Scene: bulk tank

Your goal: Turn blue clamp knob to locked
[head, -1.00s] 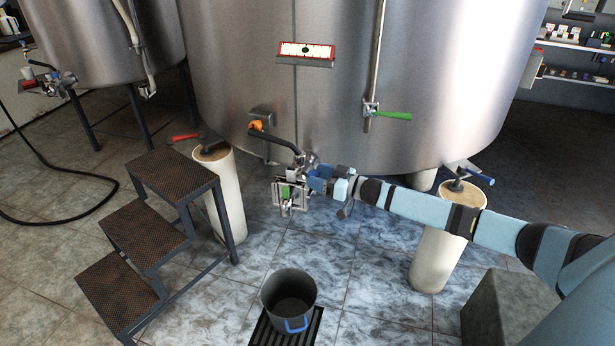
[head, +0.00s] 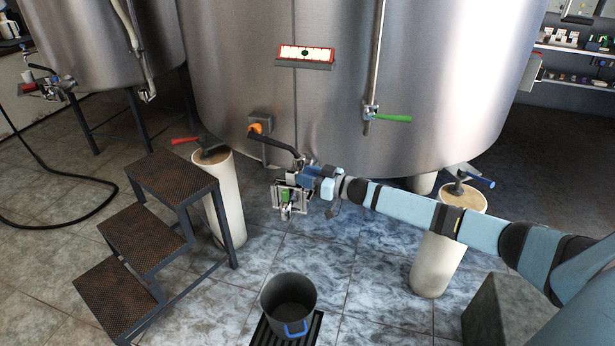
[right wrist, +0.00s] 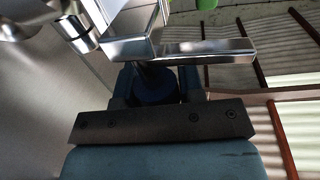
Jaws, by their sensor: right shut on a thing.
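The blue clamp knob (right wrist: 155,88) shows in the right wrist view as a dark blue round piece, partly hidden behind shiny metal valve parts. My right gripper (right wrist: 157,80) is shut on it, with a dark finger on each side. In the head view my right gripper (head: 307,178) is at the outlet valve (head: 288,192) on the front of the big steel tank (head: 235,80). The knob's lock position cannot be told there. My left gripper is not in view.
A black bucket (head: 289,284) with a blue handle stands on a floor grate below the valve. Metal steps (head: 168,176) stand to the left. A pale tank leg (head: 439,262) is below my right arm. An orange fitting (head: 255,128) is above the valve.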

